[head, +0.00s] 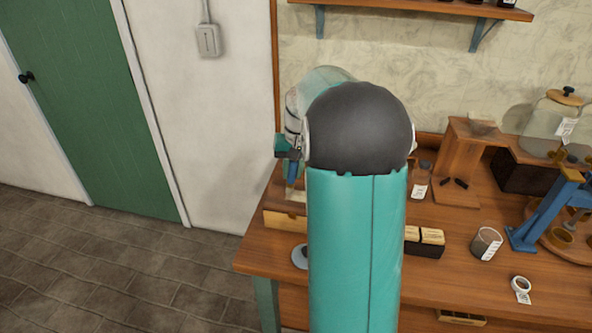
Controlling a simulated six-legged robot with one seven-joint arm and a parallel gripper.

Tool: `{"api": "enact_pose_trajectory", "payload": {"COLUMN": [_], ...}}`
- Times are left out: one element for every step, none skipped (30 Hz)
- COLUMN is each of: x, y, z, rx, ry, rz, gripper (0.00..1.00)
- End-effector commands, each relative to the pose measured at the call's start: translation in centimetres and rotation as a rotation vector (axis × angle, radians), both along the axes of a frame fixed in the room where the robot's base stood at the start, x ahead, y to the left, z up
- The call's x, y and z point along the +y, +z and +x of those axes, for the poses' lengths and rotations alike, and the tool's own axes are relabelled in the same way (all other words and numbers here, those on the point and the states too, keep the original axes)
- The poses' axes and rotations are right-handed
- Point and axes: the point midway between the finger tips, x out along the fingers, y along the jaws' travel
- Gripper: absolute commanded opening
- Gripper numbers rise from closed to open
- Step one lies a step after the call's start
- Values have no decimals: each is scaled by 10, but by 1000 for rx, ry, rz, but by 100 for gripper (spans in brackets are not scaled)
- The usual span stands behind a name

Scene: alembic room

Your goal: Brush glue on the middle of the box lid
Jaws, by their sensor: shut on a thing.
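My gripper (290,154) is at the left of my teal arm, above the left end of the wooden table. It is shut on a brush (292,171), of which a blue part shows pointing down. Below it is a wooden box (286,219) with a pale front, near the table's left edge. My arm hides the right part of the box and most of its top, so I cannot tell whether the brush tip touches the lid. No glue is clearly visible.
On the table (458,287), right of my arm, stand a labelled bottle (420,186), a dark block with pale tops (426,242), a glass beaker (486,243), a tape roll (521,288) and a blue metal stand (545,215). A green door (90,105) is at left.

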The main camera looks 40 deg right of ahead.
Motion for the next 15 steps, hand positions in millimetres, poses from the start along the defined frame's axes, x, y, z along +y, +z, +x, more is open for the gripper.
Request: {"api": "enact_pose_trajectory", "payload": {"x": [-1,-2,-4,-5,-6,-7,-8,-9,-10,-11,-12,-13,-14,-16,-17], "y": [0,0,0,0,0,0,0,0,0,0,-1,-1,-1,-1,-1], "z": [-2,-3,-4,-6,-7,-9,-10,-11,-13,-14,-16,-18,-19,-20,-22], "rx": [0,0,-1,0,0,0,0,0,0,0,0,0,0,0,1], "ry": [-1,-1,-1,-1,-1,0,-1,-1,-1,-1,-1,0,0,-1,-1], "rz": [0,0,0,0,0,0,0,0,0,0,0,0,0,0,-1], "gripper": [1,1,1,1,1,1,1,1,1,1,1,1,1,1,1]}}
